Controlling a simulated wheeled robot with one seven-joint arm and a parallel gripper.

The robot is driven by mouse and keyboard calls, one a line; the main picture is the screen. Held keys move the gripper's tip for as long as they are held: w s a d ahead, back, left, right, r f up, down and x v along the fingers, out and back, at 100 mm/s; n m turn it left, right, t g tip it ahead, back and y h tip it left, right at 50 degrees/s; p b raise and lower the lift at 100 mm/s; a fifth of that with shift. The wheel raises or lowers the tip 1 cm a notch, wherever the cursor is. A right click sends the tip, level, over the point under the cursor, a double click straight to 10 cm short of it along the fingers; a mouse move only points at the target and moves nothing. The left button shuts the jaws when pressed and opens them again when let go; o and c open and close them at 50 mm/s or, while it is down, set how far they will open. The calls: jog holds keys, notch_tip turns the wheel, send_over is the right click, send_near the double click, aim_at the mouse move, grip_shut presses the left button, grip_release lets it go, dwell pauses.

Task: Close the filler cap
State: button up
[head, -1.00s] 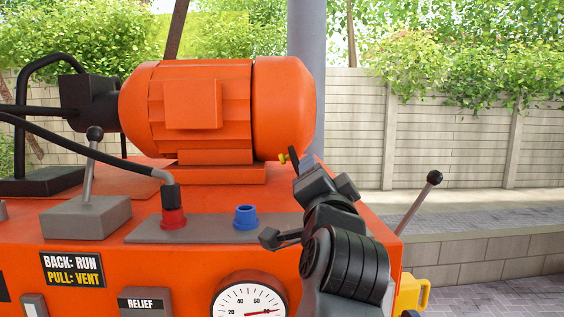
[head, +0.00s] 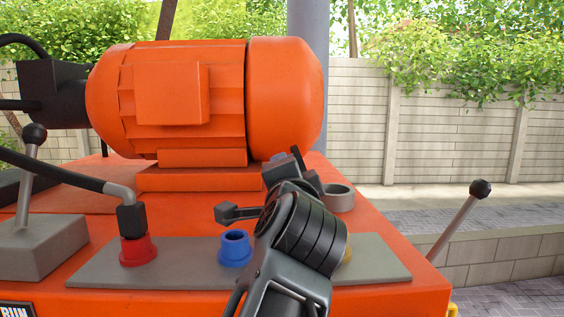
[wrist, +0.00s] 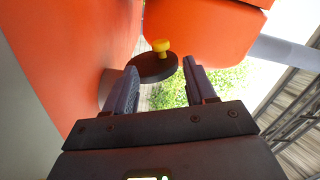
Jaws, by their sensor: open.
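The filler cap (wrist: 152,70) is a black disc with a yellow knob. In the wrist view it stands tilted up between and just beyond my gripper's two fingers. My gripper (wrist: 160,67) is open, with a finger on each side of the cap; I cannot tell whether either touches it. In the head view my gripper (head: 286,166) is beside the lower right of the orange motor, and my arm hides most of the cap. A grey round filler neck (head: 340,198) shows just right of my gripper on the orange top.
The orange motor (head: 200,100) stands close behind my gripper. A blue port (head: 235,250) and a red hose coupling (head: 138,251) sit on the grey plate (head: 190,275). A lever (head: 465,218) rises at the right. My wrist partly hides a yellow port (head: 347,254).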

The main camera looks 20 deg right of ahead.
jog(key=p+x, duration=0.2)
jog(key=x, duration=0.6)
grip_shut()
dwell(0.5)
jog(key=shift+d, duration=0.1)
